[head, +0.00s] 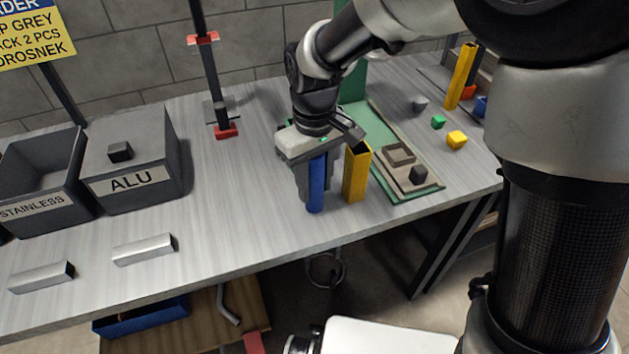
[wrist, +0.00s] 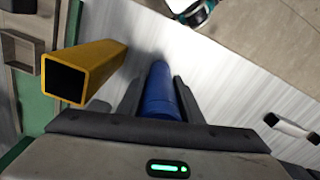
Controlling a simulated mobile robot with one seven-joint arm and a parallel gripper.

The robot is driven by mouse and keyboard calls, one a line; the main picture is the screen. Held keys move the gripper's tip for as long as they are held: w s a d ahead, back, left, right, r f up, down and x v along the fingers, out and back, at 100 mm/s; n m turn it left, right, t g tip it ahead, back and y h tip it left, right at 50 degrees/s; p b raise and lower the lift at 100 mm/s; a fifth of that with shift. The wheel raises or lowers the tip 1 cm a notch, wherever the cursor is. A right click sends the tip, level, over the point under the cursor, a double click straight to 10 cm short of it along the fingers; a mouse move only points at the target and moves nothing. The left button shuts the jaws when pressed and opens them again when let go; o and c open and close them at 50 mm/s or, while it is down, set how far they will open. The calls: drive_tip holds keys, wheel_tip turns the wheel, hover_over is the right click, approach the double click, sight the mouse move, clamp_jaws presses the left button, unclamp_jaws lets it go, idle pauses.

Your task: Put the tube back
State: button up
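A blue tube (head: 316,183) stands upright near the front edge of the grey table, between the fingers of my gripper (head: 315,204). In the wrist view the blue tube (wrist: 160,92) runs away from the palm, with one dark finger close on each side. I cannot tell whether both fingers press on it, or whether its lower end touches the table. A yellow square tube (head: 356,174) stands upright just right of my gripper. In the wrist view the yellow tube (wrist: 88,72) is on the left, its open end facing the camera.
A green tray (head: 366,124) with a small grey frame (head: 400,153) lies right of the yellow tube. Another yellow tube (head: 461,76) and small coloured blocks are farther right. Dark bins (head: 163,148) and two metal bars (head: 143,249) are left.

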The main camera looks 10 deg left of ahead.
drive_tip(key=o, duration=0.3)
wheel_tip(320, 180, up, 12)
drive_tip(key=p, duration=0.3)
drive_tip(key=shift+r, duration=0.25)
drive_tip(key=s+d+r+m+t, duration=0.2)
drive_tip(key=s+d+m, duration=0.1)
drive_tip(key=d, duration=0.5)
drive_tip(key=s+d+r+m+t, duration=0.1)
drive_tip(key=s+d+r+m, duration=0.1)
drive_tip(key=d, duration=0.5)
drive_tip(key=s+d+r+m+t, duration=0.2)
drive_tip(key=s+d+m, duration=0.2)
drive_tip(key=s+d, duration=0.2)
drive_tip(key=shift+s+d+r+t, duration=0.15)
drive_tip(key=shift+s+d, duration=0.05)
drive_tip(key=shift+d, duration=0.5)
drive_tip(key=shift+s+d+r+t, duration=0.1)
drive_tip(key=shift+s+d+t, duration=0.05)
drive_tip(key=shift+d, duration=0.5)
